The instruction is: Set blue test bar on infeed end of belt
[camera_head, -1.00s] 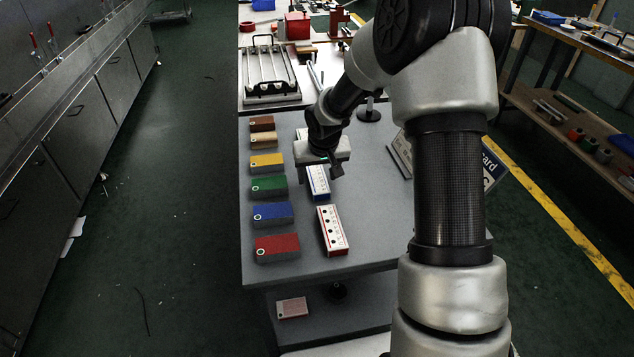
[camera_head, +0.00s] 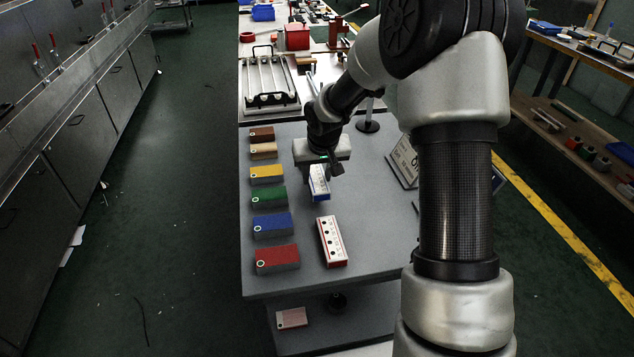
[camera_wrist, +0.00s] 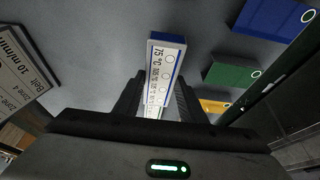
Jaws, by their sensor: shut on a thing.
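The blue test bar (camera_head: 319,181), with a white printed face and blue sides, is held in my gripper (camera_head: 322,164). In the wrist view the bar (camera_wrist: 165,62) sticks out between my two dark fingers (camera_wrist: 158,100), its printed temperatures and row of holes showing. My gripper is shut on it, and the bar is tilted a little above the grey table (camera_head: 375,215), with a dark shadow beneath. I cannot make out the belt's infeed end in these views.
A similar bar with red sides (camera_head: 332,241) lies nearby. Several coloured blocks, such as the red one (camera_head: 277,259), line the table's left edge. A sign (camera_head: 402,160) stands at right, a rack with rods (camera_head: 271,82) behind. The table's middle right is clear.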

